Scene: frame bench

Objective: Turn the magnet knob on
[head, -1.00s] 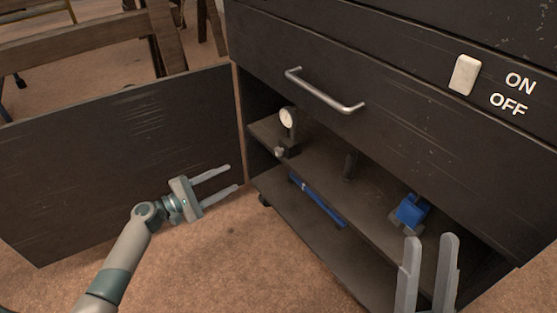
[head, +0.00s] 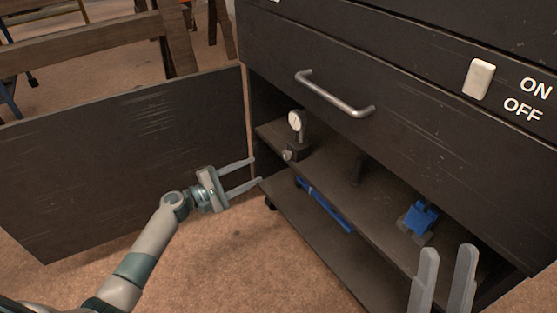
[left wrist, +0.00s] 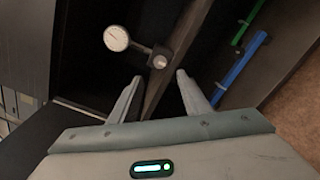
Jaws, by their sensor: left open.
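A dial gauge with a round white face (head: 297,121) stands on a dark magnetic base (head: 298,150) on the cabinet's upper shelf, near its left end. A small light knob (head: 287,155) sticks out of the base's front. In the left wrist view the knob (left wrist: 159,62) lies just beyond and between my fingertips, with the dial (left wrist: 116,38) to its upper left. My left gripper (head: 256,171) is open and empty at the cabinet opening, a short way from the knob, not visibly touching it. My right gripper (head: 448,248) has its fingers apart at the lower right, with nothing between them.
The open cabinet door (head: 120,165) stands left of my left gripper. A drawer with a metal handle (head: 335,95) is above the shelf. A white switch (head: 478,78) sits beside ON and OFF labels.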

